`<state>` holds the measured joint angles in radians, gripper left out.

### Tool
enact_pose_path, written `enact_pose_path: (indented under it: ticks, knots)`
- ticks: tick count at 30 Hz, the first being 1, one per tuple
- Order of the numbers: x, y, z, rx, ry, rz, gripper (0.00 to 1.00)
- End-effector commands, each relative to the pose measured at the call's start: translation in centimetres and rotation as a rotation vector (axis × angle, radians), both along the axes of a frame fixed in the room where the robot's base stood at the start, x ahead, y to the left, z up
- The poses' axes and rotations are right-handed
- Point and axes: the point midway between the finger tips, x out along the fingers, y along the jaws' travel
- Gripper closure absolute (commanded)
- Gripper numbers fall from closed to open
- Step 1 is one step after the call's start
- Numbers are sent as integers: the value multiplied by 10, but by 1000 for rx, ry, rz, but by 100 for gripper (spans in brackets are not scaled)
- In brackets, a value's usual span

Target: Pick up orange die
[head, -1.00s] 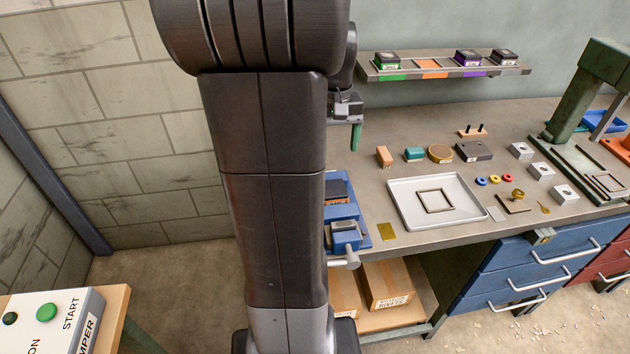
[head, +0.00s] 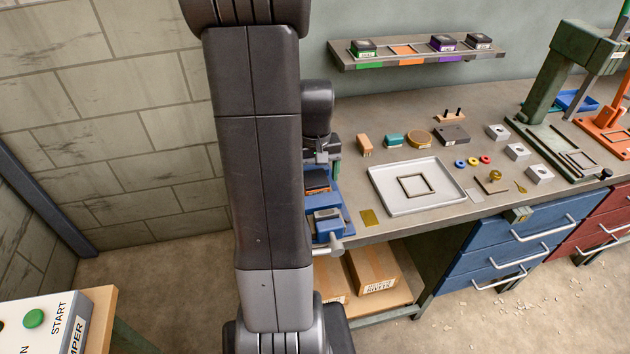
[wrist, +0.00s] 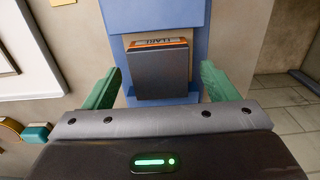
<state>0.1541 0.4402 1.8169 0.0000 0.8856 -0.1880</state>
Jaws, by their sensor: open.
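The orange die (wrist: 161,75) is a dark block with an orange label edge, sitting in a blue fixture (wrist: 165,18). In the head view the die (head: 317,181) shows at the left end of the bench, partly hidden by my arm. My gripper (wrist: 161,67) is open, with one green finger on each side of the die in the wrist picture. The fingers look apart from it, and their height above it is unclear. In the head view my gripper is mostly hidden behind my arm.
A shelf (head: 420,59) above holds several dies and a bare orange slot (head: 403,50). A pale tray (head: 388,197) with a frame lies right of the blue fixture. A tan block (head: 364,145) and several small parts stand around it. Cardboard boxes (head: 372,272) sit below.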

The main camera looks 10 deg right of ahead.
Motion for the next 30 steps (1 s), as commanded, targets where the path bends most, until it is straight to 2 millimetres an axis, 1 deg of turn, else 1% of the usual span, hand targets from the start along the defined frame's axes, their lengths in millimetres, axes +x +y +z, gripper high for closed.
enact_pose_path:
  ticks: [5, 6, 8, 9, 11, 15, 17, 25, 28, 30]
  knots:
    - [0, 0, 0, 0, -1, 0, 20]
    - [0, 0, 0, 0, -1, 0, 24]
    - [0, 0, 0, 0, -1, 0, 36]
    - [0, 0, 0, 0, -1, 0, 44]
    - [0, 0, 0, 0, -1, 0, 55]
    - [0, 0, 0, 0, -1, 0, 83]
    - [0, 0, 0, 0, -1, 0, 93]
    - [1, 0, 4, -1, -4, 1, 93]
    - [2, 0, 13, -2, -8, 1, 93]
    - [2, 0, 23, -2, -10, 1, 93]
